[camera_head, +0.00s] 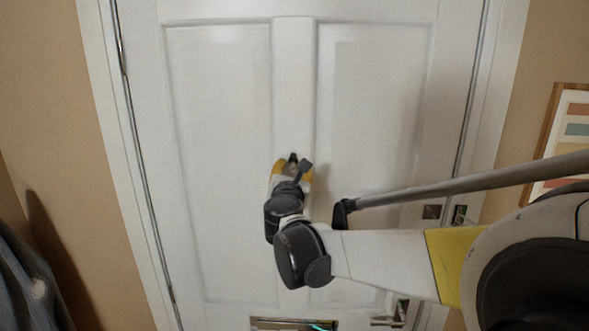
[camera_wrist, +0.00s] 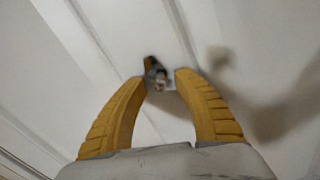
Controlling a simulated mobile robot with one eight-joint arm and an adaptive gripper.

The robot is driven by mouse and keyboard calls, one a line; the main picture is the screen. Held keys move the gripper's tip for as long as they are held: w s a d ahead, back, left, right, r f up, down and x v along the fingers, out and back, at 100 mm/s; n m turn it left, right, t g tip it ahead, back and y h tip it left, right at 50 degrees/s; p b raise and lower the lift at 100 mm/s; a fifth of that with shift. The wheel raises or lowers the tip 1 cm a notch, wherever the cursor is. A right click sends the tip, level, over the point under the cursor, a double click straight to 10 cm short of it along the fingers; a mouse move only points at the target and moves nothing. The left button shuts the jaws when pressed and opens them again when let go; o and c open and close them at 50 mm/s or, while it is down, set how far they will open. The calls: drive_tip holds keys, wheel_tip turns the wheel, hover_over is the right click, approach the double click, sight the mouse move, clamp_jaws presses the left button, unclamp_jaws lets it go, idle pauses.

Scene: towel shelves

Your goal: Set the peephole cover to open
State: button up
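A white panelled door (camera_head: 219,130) fills the middle of the head view. The small peephole with its cover (camera_wrist: 156,73) sits on the door and shows dark and metallic in the wrist view. My gripper (camera_wrist: 162,78) has its two yellow fingers apart, with the peephole between and just beyond the fingertips. The left fingertip looks very close to the cover; I cannot tell if it touches. In the head view my gripper (camera_head: 292,167) is at the door's central strip and largely hides the peephole. The cover's position is too small and blurred to tell.
A metal letter slot (camera_head: 293,323) is low on the door. A door handle (camera_head: 392,320) and a lock plate (camera_head: 431,212) are at the right side. A framed colour chart (camera_head: 577,115) hangs on the right wall. Dark cloth (camera_head: 30,285) hangs at the lower left.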

sight(281, 153)
clamp_jaws()
drive_tip(key=shift+a+m, duration=0.1)
drive_tip(key=shift+m, duration=0.2)
drive_tip(key=m, duration=0.1)
drive_tip(key=m+b, duration=0.1)
drive_tip(key=shift+a+m, duration=0.4)
drive_tip(key=m, duration=0.3)
drive_tip(key=a+r+m+b, duration=0.1)
drive_tip(key=m, duration=0.2)
drive_tip(key=a+r+m, duration=0.1)
drive_tip(key=m, duration=0.4)
drive_tip(key=r+m, duration=0.1)
drive_tip(key=m, duration=0.3)
drive_tip(key=shift+a+r, duration=0.15)
drive_tip(key=shift+r, duration=0.1)
drive_tip(key=shift+m, duration=0.3)
